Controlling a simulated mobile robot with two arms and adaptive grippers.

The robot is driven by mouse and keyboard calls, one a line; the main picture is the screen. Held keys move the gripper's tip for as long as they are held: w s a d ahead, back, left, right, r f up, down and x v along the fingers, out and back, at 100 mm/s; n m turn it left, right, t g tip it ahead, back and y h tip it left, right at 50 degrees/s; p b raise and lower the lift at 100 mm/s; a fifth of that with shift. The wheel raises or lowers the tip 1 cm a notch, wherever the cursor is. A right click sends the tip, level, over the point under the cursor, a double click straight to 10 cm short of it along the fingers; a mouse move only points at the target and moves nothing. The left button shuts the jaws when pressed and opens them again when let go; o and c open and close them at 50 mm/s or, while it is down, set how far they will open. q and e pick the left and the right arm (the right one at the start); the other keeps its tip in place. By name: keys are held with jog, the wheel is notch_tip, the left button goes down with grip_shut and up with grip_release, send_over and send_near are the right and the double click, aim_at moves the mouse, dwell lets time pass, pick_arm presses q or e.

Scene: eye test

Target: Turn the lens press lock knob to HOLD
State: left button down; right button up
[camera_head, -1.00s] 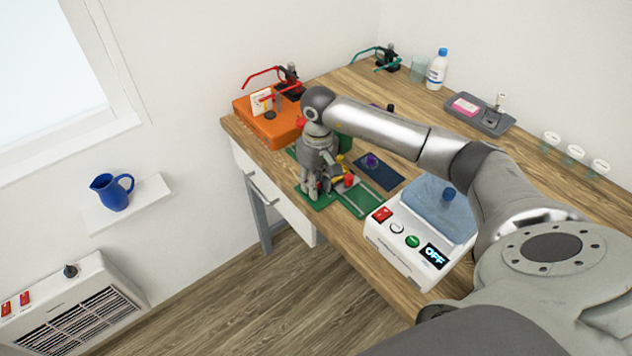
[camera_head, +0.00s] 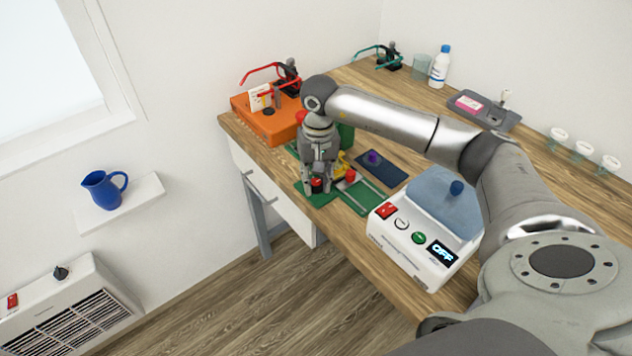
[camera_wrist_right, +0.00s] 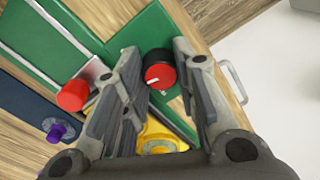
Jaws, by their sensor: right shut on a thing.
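The lens press is a green device near the table's front edge, with a green base (camera_head: 366,197), yellow parts and a red ball-like handle (camera_head: 350,175). A red and black knob (camera_wrist_right: 159,72) sits on its green plate in the right wrist view; it also shows in the head view (camera_head: 317,182). My right gripper (camera_head: 318,188) points down over the knob, with one finger on each side, shut on it. The fingers also flank it in the wrist view (camera_wrist_right: 160,62). I cannot read HOLD or the knob's setting. My left gripper is not in view.
A white device (camera_head: 418,262) reading OFF stands right of the press. A dark blue mat (camera_head: 392,172) with a purple item lies behind the press. An orange box (camera_head: 268,126) with red glasses stands at the back left. The table's front edge is close to the gripper.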

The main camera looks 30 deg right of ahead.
jog(key=shift+m, duration=0.3)
jog(key=o, duration=0.8)
jog(key=shift+c, duration=0.2)
